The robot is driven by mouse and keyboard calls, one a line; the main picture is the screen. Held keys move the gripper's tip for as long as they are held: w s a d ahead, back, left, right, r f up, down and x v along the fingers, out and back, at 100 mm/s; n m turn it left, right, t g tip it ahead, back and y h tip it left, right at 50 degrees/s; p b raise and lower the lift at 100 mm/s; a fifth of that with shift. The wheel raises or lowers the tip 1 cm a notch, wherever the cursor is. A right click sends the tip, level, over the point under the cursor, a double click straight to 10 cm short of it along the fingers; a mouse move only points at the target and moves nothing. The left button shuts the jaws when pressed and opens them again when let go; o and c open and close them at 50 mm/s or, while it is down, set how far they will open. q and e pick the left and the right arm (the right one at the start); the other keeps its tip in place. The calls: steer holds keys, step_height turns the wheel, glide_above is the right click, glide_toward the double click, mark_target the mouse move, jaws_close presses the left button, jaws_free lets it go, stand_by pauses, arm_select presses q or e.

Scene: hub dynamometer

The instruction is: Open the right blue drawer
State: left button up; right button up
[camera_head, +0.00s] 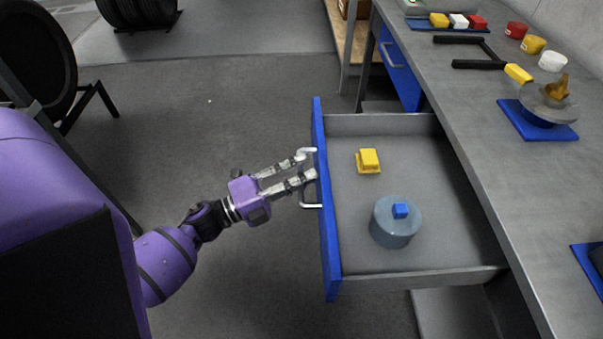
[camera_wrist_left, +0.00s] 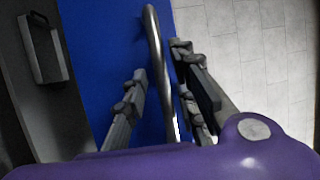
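The right blue drawer (camera_head: 325,240) is pulled well out from under the grey workbench. Its grey inside is visible in the head view, and its blue front also shows in the left wrist view (camera_wrist_left: 100,60). The metal bar handle (camera_head: 312,206) is on that front. My left gripper (camera_head: 308,166) is at the handle, with its fingers spread apart. In the left wrist view the handle (camera_wrist_left: 154,35) runs between the fingers, with a clear gap to the left finger. The right finger is close to the bar; contact is unclear. My right gripper is not in view.
A yellow block (camera_head: 368,160) and a grey-blue cylinder (camera_head: 394,228) with a small blue block lie in the drawer. Another blue drawer (camera_head: 399,67) under the bench, farther back, looks shut. Tools and parts stand on the bench top (camera_head: 475,130).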

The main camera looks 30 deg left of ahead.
arm_select(q)
steer(key=shift+r, duration=0.1)
steer(key=v, duration=1.2)
stand_by(0.4)
